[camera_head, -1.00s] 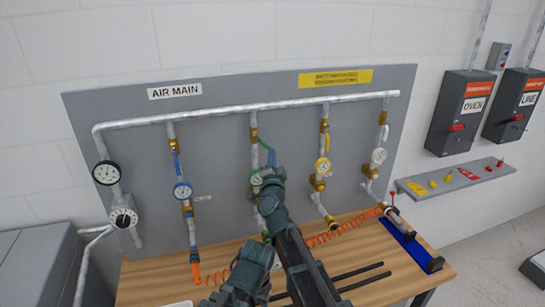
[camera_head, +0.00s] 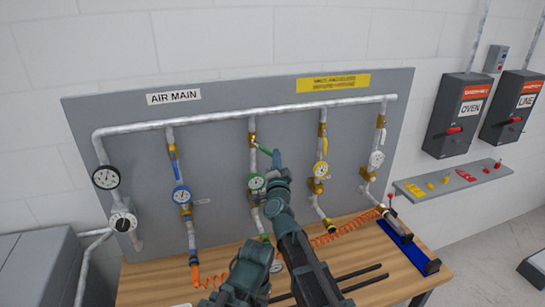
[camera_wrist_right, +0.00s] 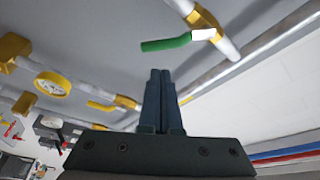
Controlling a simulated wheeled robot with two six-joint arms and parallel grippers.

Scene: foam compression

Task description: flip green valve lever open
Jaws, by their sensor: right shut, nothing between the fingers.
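The green valve lever (camera_head: 264,150) sticks out to the lower right from its brass valve (camera_head: 252,138) on the middle drop pipe, above the green-rimmed gauge (camera_head: 256,183). My right gripper (camera_head: 276,158) is shut and empty, its fingertips just right of the lever's free end. In the right wrist view the green lever (camera_wrist_right: 165,44) lies beyond the shut fingertips (camera_wrist_right: 160,74), with a visible gap in the picture. The brass valve (camera_wrist_right: 205,20) is at its right end. I cannot tell the depth gap exactly.
A blue-lever branch (camera_head: 175,160) stands left and a yellow gauge (camera_head: 321,170) right of the middle pipe. The wooden bench (camera_head: 160,280) below carries an orange coiled hose (camera_head: 325,238) and black rods (camera_head: 350,277).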

